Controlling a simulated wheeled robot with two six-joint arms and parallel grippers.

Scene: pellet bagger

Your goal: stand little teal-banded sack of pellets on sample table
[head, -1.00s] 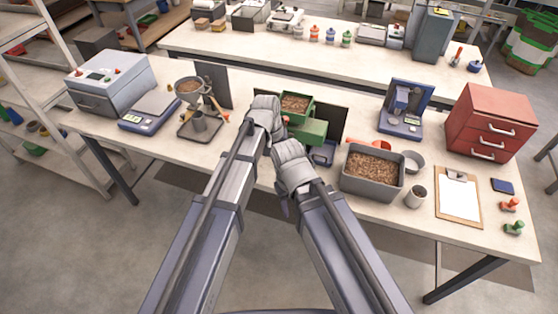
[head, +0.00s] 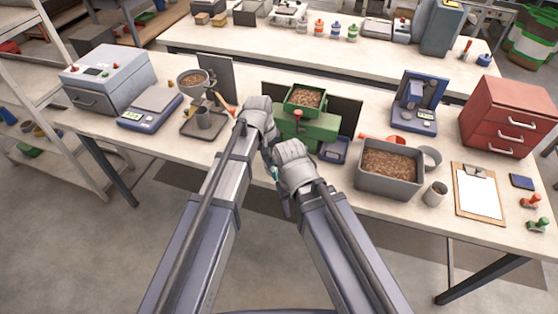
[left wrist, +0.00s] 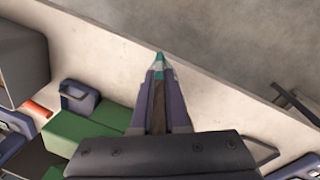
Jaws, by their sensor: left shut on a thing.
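My left gripper (left wrist: 158,78) is shut on the little sack (left wrist: 160,63), and its teal part shows between the fingertips in the left wrist view. In the head view a small teal patch of the sack (head: 275,173) shows between my two wrists, at the near edge of the long bench (head: 235,187). The rest of the sack is hidden. My right gripper (head: 286,207) is close beside it; one dark finger shows, and its opening is hidden. The frames do not make clear which surface is the sample table.
A green bagger (head: 312,133) with a pellet hopper stands just beyond my grippers. A grey pellet bin (head: 388,185), cup (head: 435,194) and clipboard (head: 479,191) lie right. A funnel stand (head: 203,124) and scale (head: 150,108) stand left. Bare bench lies between funnel stand and bagger.

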